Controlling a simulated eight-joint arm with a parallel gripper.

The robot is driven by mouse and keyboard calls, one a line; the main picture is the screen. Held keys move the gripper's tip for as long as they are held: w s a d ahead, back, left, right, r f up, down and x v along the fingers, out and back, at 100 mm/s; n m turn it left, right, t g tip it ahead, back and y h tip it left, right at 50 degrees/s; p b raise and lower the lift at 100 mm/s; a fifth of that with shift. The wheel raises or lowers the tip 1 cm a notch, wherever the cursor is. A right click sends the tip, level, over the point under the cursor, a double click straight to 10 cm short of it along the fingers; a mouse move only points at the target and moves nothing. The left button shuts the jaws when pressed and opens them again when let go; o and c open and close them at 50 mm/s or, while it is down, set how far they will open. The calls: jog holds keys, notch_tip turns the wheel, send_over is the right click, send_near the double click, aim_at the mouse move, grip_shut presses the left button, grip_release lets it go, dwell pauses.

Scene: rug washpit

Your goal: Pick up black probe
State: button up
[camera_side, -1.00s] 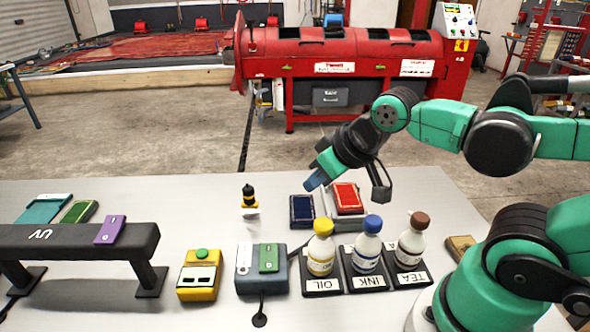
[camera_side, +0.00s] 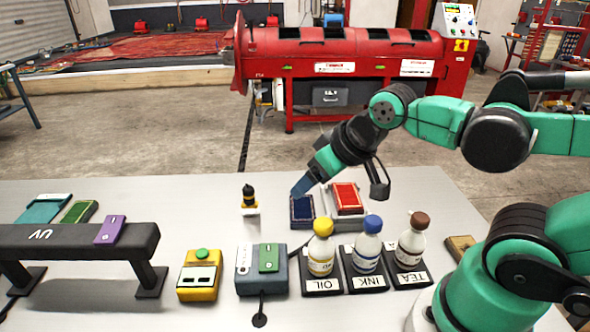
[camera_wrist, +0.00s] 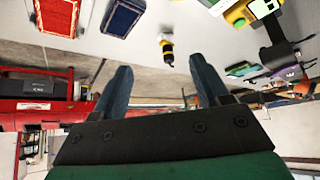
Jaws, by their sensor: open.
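A small upright piece with a black top and yellow band (camera_side: 249,194) stands on a white base, left of the ink pads. It also shows at the top middle of the wrist view (camera_wrist: 167,48), ahead of the fingers. A round black piece on a cable (camera_side: 259,320) lies at the front, below the grey meter (camera_side: 243,284). I cannot tell for sure which is the black probe. My gripper (camera_side: 302,190) is open, with its blue fingers empty and spread in the wrist view (camera_wrist: 160,70). In the side view it overlaps the blue pad and is right of the black-and-yellow piece.
Blue pad (camera_side: 302,210) and red pad (camera_side: 345,197) lie near my gripper. Bottles of oil (camera_side: 321,262), ink (camera_side: 367,258) and tea (camera_side: 412,248) stand in front. A yellow device (camera_side: 199,285) and black bench (camera_side: 60,242) are left. Table around the black-and-yellow piece is clear.

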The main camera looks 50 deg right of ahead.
jog(key=w+r+m+g, duration=0.2)
jog(key=w+g, duration=0.1)
jog(key=w, duration=0.5)
jog(key=m+g, duration=0.2)
jog(key=g, duration=0.2)
send_over(248, 187)
jog(key=f, duration=0.6)
jog(key=shift+s, duration=0.3)
jog(key=shift+w+f, duration=0.3)
jog(key=shift+f, duration=3.15)
grip_shut()
